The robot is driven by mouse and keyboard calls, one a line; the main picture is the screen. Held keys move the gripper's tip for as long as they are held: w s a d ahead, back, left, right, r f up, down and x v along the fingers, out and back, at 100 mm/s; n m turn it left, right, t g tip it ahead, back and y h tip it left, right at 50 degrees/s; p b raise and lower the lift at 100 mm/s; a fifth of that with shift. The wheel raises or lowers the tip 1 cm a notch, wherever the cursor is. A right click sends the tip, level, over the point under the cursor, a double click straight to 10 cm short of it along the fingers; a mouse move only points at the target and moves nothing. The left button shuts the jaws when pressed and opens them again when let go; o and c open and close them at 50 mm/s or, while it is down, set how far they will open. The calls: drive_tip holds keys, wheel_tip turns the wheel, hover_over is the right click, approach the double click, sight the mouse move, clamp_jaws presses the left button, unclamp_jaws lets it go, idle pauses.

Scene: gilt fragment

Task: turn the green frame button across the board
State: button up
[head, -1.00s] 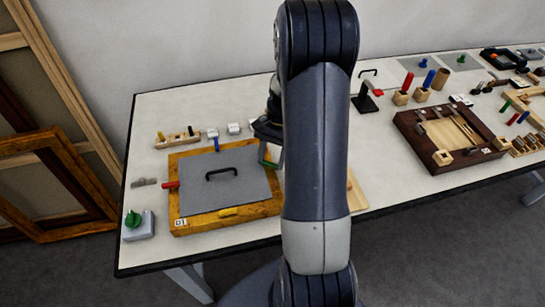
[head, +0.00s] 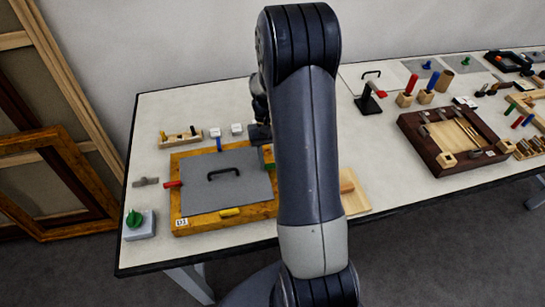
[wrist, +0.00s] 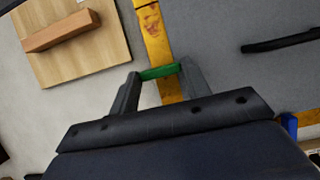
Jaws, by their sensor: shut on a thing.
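The green frame button (wrist: 160,72) lies across the gilt frame's rail (wrist: 154,35) in the wrist view. My gripper (wrist: 159,73) is shut on it, one finger at each end. The fingers hide the button's ends, so I cannot tell how far it reaches over the grey board (wrist: 225,60). In the head view the green button (head: 269,166) shows at the right rail, partly behind my arm. The golden frame (head: 184,223) lies flat with the grey board (head: 205,193) inside it. My gripper (head: 262,140) is above the frame's upper right corner.
Red (head: 173,184), blue (head: 218,144) and yellow (head: 229,212) buttons sit on the other rails. A black handle (head: 225,173) stands up from the board. A wooden block on a pale board (head: 355,204) is right of the frame. A green knob (head: 134,218) stands front left.

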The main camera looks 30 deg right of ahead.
idle(0.5)
drive_tip(key=o, duration=1)
drive_tip(key=b+v, duration=0.1)
drive_tip(key=v, duration=1)
drive_tip(key=shift+f, duration=0.1)
drive_tip(key=p+x, duration=0.1)
drive_tip(key=x, duration=0.9)
drive_tip(key=shift+s+a+f, duration=0.1)
drive_tip(key=shift+s+f, duration=0.1)
drive_tip(key=shift+f, duration=0.15)
